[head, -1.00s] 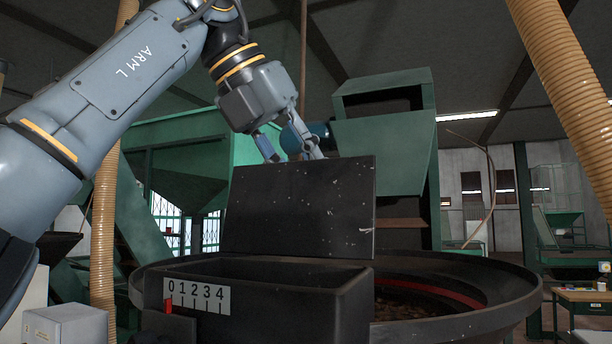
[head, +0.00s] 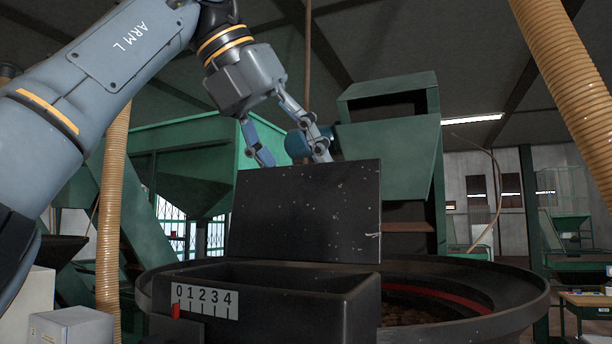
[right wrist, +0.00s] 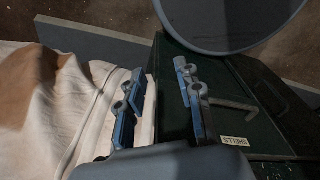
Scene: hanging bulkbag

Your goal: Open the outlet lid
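The outlet lid (head: 305,212) is a dark, scuffed flat panel standing upright at the back of a black outlet box (head: 330,290). The box is open at the top, and a scale plate marked 0 to 4 (head: 205,299) with a red pointer is on its front. My left gripper (head: 291,158) is above and behind the lid's top edge, fingers spread wide, with nothing visibly between them. The lid hides part of the fingertip area, so contact is unclear. My right gripper (right wrist: 158,75) is open and empty in the right wrist view.
A round black-rimmed pan (head: 525,300) with a red band stands behind and right of the box. Ribbed hoses (head: 570,90) hang at both sides. In the right wrist view, pale bag fabric (right wrist: 50,100) lies left of a dark green box (right wrist: 225,125) labelled SHELLS.

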